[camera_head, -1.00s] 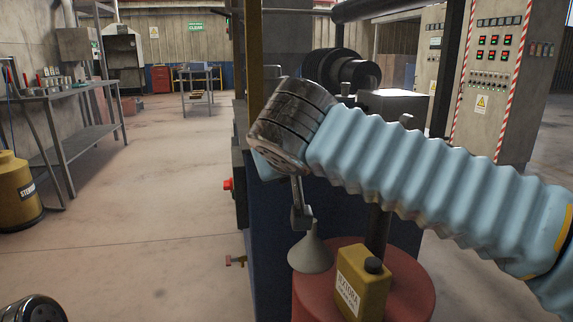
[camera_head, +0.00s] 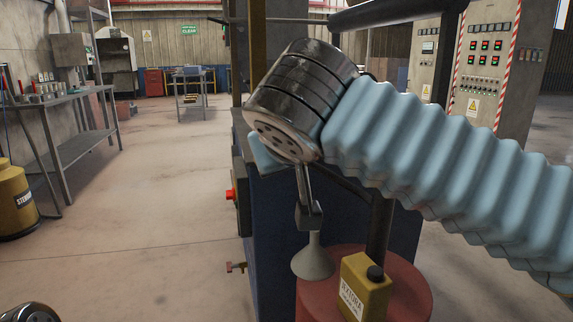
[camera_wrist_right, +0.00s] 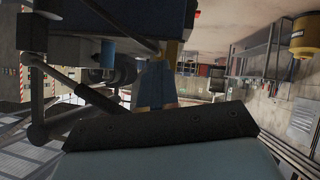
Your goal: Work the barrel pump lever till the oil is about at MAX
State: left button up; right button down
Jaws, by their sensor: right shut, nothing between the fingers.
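My right arm crosses from the right in the head view. Its gripper (camera_head: 266,160) shows only as a small light-blue piece behind the metal wrist, which hides most of it. In the right wrist view my right gripper (camera_wrist_right: 157,85) is shut and empty, beyond a black plate. The red barrel (camera_head: 410,280) stands below my right arm, with a dark pump pipe (camera_head: 380,225) rising from it; the arm hides its top. In the right wrist view a dark rod with a thick black section (camera_wrist_right: 95,98), possibly the lever, stands apart from the gripper. I cannot make out the oil level or MAX mark.
A yellow oil can (camera_head: 362,290) and a grey funnel (camera_head: 313,262) are on the barrel. A dark-blue machine (camera_head: 275,225) stands behind. A thick black bar (camera_head: 395,14) crosses above the arm.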

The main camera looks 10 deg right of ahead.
pick_arm(q)
jog(key=shift+d+r, duration=0.1)
jog(key=shift+r, duration=0.1)
pick_arm(e)
jog(key=shift+v, duration=2.1)
